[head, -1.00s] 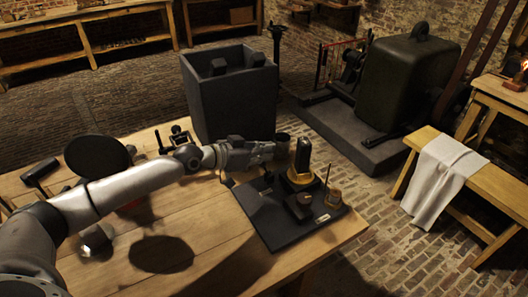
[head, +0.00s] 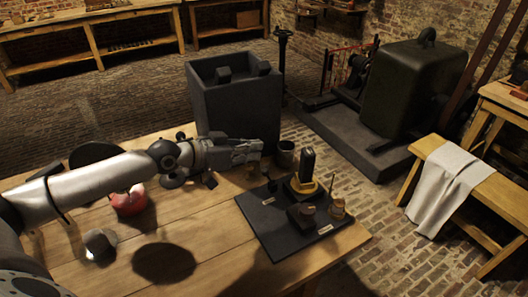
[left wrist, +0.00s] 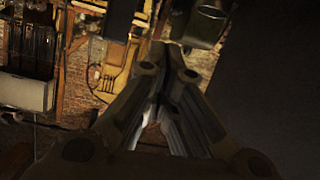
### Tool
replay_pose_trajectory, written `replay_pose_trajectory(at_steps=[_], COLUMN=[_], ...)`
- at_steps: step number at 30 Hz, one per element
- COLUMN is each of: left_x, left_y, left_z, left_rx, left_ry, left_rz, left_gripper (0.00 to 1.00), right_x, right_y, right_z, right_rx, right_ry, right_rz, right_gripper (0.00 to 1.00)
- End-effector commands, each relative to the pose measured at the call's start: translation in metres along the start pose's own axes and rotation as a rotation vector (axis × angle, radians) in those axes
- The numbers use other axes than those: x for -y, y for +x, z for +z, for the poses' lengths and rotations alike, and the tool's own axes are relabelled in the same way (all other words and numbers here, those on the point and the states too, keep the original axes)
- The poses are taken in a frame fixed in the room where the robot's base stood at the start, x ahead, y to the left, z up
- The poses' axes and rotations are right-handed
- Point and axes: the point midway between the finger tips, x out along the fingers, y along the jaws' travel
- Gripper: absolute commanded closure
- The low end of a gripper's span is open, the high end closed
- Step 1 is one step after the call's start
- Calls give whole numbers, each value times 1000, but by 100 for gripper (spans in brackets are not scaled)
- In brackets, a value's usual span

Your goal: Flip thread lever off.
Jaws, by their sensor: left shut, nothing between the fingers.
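A dark board (head: 262,227) lies on the front right of the wooden table. A small dark upright piece (head: 271,185), which may be the thread lever, stands near its back left edge by a pale label; its position is too small to tell. My left gripper (head: 259,150) is shut and empty, above the board's back left side. Its closed fingers also show in the left wrist view (left wrist: 168,62). My right gripper is not in view.
A large dark open box (head: 235,110) stands behind the arm. A brass pot (head: 337,208) holds a thin stick at the board's right. A red object (head: 128,202) and a faceted stone (head: 98,243) lie left.

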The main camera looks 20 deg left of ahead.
Motion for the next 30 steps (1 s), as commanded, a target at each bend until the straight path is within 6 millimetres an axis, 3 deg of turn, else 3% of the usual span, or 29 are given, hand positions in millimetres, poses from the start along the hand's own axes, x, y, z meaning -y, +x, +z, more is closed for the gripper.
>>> replay_pose_trajectory(at_steps=[9,30], left_x=[0,0], left_y=[-20,-21], left_z=[0,0], left_rx=[0,0], left_ry=[1,0], left_rz=[-1,0], left_gripper=[100,100], right_x=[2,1], right_y=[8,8], right_z=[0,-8], right_rx=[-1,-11], right_ry=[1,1], right_rz=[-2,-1], right_gripper=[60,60])
